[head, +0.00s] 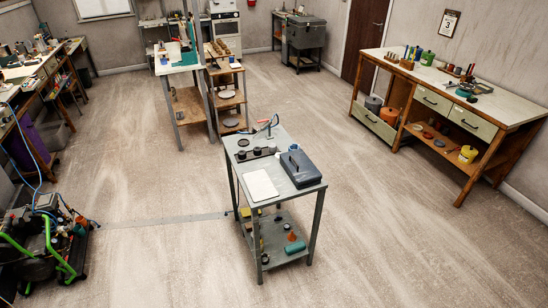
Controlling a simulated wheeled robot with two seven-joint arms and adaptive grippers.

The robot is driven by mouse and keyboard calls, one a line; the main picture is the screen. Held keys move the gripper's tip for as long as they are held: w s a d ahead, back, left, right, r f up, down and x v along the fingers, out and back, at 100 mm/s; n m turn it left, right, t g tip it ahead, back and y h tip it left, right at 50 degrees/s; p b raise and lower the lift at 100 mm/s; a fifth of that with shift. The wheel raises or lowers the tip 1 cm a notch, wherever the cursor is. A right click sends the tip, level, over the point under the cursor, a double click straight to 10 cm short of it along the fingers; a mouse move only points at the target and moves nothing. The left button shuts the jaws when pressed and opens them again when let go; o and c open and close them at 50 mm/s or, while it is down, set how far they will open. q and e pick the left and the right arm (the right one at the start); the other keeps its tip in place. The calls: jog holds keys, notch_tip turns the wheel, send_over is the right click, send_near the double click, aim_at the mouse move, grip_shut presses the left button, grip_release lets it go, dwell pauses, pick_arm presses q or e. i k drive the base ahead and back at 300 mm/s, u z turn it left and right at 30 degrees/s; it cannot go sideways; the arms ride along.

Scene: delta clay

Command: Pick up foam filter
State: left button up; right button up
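I cannot make out for certain which thing is the foam filter. Small dark pieces (257,151) lie on top of a grey metal cart (287,135) in the middle of the room, too small to identify. A white sheet (261,185) and a dark blue-grey case (300,168) are also on the cart's top. The lower shelf (278,246) holds a teal and orange cylinder (294,247) and several small items. Neither of my grippers is in view.
A compressor-like machine (45,240) with green handles stands at lower left. A wooden workbench (440,105) with drawers lines the right wall. Other benches stand at left and at the back. The floor (400,230) around the cart is mostly clear.

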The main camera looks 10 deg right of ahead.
aim_at(272, 146)
jog(key=u, duration=1.05)
jog(key=i, duration=1.9)
jog(key=z, duration=0.55)
jog(key=i, duration=1.05)
jog(key=z, duration=0.95)
